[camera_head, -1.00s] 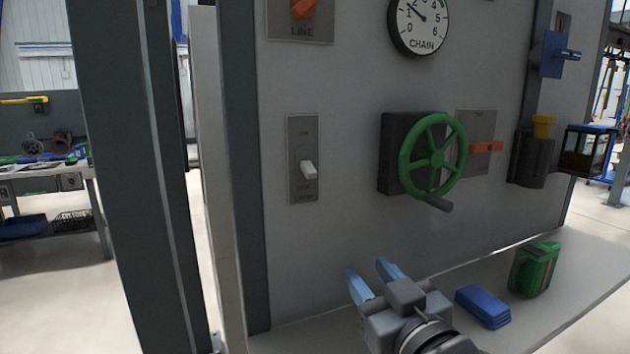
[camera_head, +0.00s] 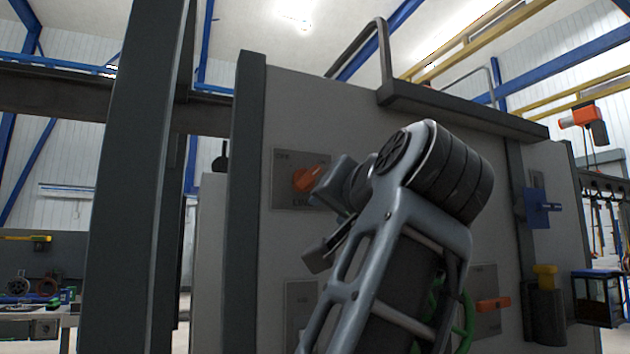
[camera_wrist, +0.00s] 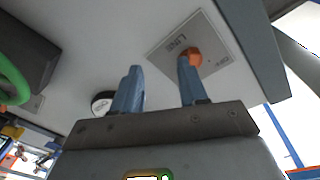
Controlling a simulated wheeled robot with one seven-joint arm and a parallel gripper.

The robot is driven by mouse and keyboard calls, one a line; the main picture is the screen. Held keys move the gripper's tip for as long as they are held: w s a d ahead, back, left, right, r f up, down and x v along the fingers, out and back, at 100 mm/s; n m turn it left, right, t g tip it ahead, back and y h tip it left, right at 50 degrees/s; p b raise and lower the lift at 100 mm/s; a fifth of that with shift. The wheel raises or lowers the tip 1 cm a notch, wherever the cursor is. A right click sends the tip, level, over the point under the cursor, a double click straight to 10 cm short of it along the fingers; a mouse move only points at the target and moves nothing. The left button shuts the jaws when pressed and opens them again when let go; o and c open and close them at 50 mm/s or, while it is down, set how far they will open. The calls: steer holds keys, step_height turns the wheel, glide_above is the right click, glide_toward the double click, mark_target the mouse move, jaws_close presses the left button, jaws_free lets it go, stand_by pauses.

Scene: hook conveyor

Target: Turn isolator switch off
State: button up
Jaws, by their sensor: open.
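An orange rotary switch (camera_head: 308,179) sits on a grey plate marked LINE, on the panel's upper left. It also shows in the wrist view (camera_wrist: 194,55), where the right fingertip overlaps it; I cannot tell whether they touch. My gripper (camera_wrist: 158,67) is open, with its two blue fingers apart and nothing between them. The switch is at the right finger, not centred between the fingers. A second orange handle (camera_head: 493,304) sits on a plate at the lower right. No label reading isolator is legible.
A green handwheel (camera_head: 466,318) is mostly hidden behind my arm; it shows at left in the wrist view (camera_wrist: 12,80). A blue part (camera_head: 540,208) and a yellow-topped part (camera_head: 545,275) stick out at right. A dark post (camera_head: 130,180) stands at left.

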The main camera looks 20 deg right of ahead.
steer(key=m+y, duration=0.1)
steer(key=y, duration=0.1)
glide_toward(312, 176)
steer(key=w, duration=0.8)
steer(key=shift+w+p, duration=0.3)
steer(key=shift+p, duration=0.05)
jaws_close()
